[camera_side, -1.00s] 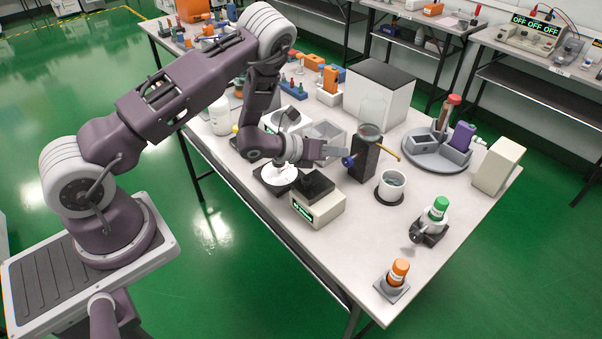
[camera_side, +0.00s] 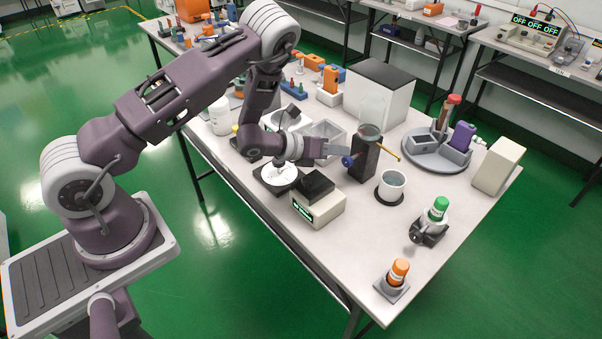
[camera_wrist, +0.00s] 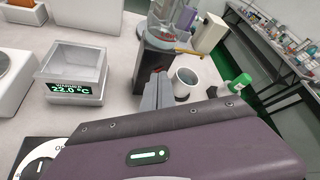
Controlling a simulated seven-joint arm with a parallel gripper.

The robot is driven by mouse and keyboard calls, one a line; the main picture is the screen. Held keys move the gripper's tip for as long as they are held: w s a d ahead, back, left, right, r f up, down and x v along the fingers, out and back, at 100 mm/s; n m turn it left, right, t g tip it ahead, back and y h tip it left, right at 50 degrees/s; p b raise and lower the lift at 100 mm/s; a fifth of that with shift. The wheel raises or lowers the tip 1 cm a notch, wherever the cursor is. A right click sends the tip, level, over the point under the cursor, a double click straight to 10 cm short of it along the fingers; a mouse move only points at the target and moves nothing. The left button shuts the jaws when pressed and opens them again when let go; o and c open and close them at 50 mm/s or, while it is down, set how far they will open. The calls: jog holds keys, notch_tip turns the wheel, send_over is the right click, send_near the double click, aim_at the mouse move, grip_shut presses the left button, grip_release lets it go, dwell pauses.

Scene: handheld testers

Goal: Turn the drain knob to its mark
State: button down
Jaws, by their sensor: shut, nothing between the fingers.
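The blue drain knob (camera_side: 348,161) sits on the left face of a black block (camera_side: 364,160) in the side view. A clear glass vessel (camera_side: 371,112) stands on top of the block. My gripper (camera_side: 346,149) is shut and empty, with its tips right beside the knob. I cannot tell whether they touch it. In the wrist view the shut fingers (camera_wrist: 158,88) point at the block (camera_wrist: 149,66); the knob is not clearly seen there. The knob's mark is too small or hidden to make out.
A yellow tube (camera_side: 387,150) sticks out right of the block, near a white cup (camera_side: 391,184). A boxy device (camera_side: 318,207) and a white dial (camera_side: 279,176) lie below my wrist. A grey round tray (camera_side: 424,158) is at the right.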

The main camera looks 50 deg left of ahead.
aim_at(313, 174)
jog(key=s, duration=0.6)
jog(key=shift+w, duration=0.1)
jog(key=shift+s+a+f, duration=0.2)
jog(key=shift+a+f, duration=0.3)
jog(key=shift+a, duration=0.05)
jog(key=shift+s+a+f, duration=0.15)
jog(key=shift+a+f, duration=0.3)
jog(key=shift+a, duration=0.1)
jog(key=w, duration=0.6)
jog(key=shift+w, duration=0.35)
jog(key=shift+d, duration=0.15)
jog(key=shift+d+r, duration=0.35)
jog(key=shift+d, duration=0.1)
jog(key=shift+d, duration=0.1)
